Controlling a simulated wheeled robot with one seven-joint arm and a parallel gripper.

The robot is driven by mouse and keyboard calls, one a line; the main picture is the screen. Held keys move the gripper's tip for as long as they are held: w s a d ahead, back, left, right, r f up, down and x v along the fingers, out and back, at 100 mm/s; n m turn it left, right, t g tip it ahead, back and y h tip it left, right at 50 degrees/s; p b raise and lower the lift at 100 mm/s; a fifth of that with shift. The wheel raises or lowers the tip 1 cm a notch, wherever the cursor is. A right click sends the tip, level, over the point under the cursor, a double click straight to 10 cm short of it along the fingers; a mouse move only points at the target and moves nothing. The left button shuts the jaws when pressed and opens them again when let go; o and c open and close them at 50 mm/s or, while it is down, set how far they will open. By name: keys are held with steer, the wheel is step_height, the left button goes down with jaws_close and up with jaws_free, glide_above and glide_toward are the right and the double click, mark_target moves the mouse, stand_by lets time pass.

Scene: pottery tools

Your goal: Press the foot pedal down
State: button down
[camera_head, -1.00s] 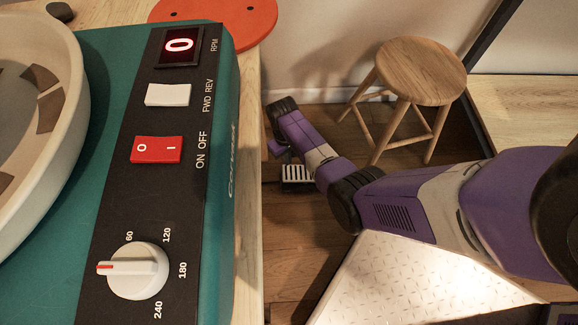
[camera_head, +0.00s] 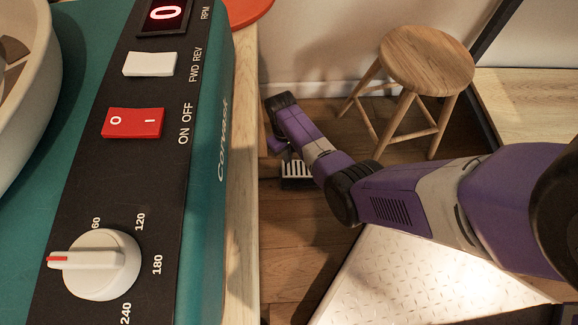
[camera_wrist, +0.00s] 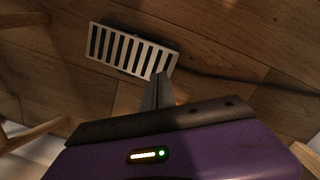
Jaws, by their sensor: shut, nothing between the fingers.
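The foot pedal (camera_wrist: 105,45) is a pale metal plate with dark slots on the wooden floor. It fills the upper left of the wrist view, and part of it shows beside my arm in the head view (camera_head: 296,169). My gripper (camera_wrist: 161,76) is shut and empty, its fingertips near the pedal's right end in the wrist view. I cannot tell whether the fingertips touch the pedal. In the head view the fingers are hidden.
The teal pottery wheel (camera_head: 215,160) stands on a wooden table at left, its display reading 0. A round wooden stool (camera_head: 426,60) stands behind my arm, its legs close to the arm. Bare floor (camera_head: 285,230) lies nearer than the pedal.

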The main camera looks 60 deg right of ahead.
mark_target(289, 168)
steer(key=shift+s+f+b, duration=0.2)
steer(key=shift+f+b, duration=1.05)
steer(key=shift+f, duration=0.6)
